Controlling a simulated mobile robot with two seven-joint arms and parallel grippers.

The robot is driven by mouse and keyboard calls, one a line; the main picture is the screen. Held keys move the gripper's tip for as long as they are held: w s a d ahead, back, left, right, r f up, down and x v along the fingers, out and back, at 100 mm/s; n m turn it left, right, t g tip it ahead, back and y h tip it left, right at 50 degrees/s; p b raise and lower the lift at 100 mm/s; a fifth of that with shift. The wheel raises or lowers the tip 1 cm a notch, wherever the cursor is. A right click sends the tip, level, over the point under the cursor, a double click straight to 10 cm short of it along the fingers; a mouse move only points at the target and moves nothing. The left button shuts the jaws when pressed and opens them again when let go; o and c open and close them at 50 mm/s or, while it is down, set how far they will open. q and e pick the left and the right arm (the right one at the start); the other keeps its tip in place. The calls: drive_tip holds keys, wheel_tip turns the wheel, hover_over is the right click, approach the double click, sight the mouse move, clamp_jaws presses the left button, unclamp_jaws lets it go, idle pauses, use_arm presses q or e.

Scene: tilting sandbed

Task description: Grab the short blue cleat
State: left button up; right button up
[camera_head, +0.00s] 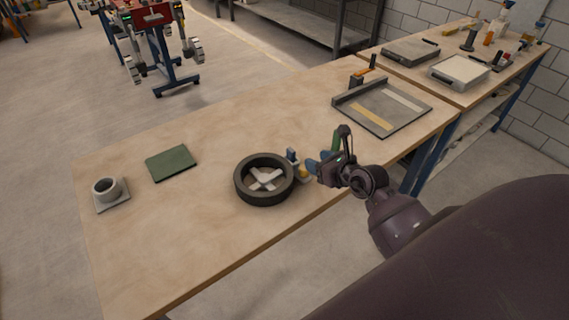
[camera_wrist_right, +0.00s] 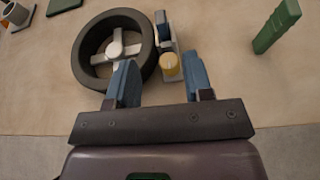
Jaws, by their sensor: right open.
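A small blue upright piece (camera_head: 292,155), which looks like the short blue cleat, stands at the right side of the black round ring (camera_head: 243,183) on the wooden table. It also shows in the right wrist view (camera_wrist_right: 161,22), beside a pale block with a yellow knob (camera_wrist_right: 170,65). My right gripper (camera_head: 315,166) is open, with blue fingers (camera_wrist_right: 161,82). It is at the table's near edge, right of the blue piece. In the wrist view the yellow knob lies ahead between the fingertips, and the blue piece is farther off. My left gripper is not in view.
A green upright piece (camera_wrist_right: 277,27) stands to the right, partly behind my gripper in the head view. A grey tray (camera_head: 411,117) lies at the right. A green pad (camera_head: 171,162) and a grey cup (camera_head: 106,188) lie left. The table between is clear.

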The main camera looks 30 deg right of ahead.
approach(292, 150)
drive_tip(key=x, duration=0.2)
drive_tip(key=shift+w+f, duration=0.3)
drive_tip(key=shift+b+x, duration=0.35)
drive_tip(key=shift+x, duration=2.65)
drive_tip(key=shift+a+r, duration=0.1)
drive_tip(key=shift+r, duration=0.1)
clamp_jaws()
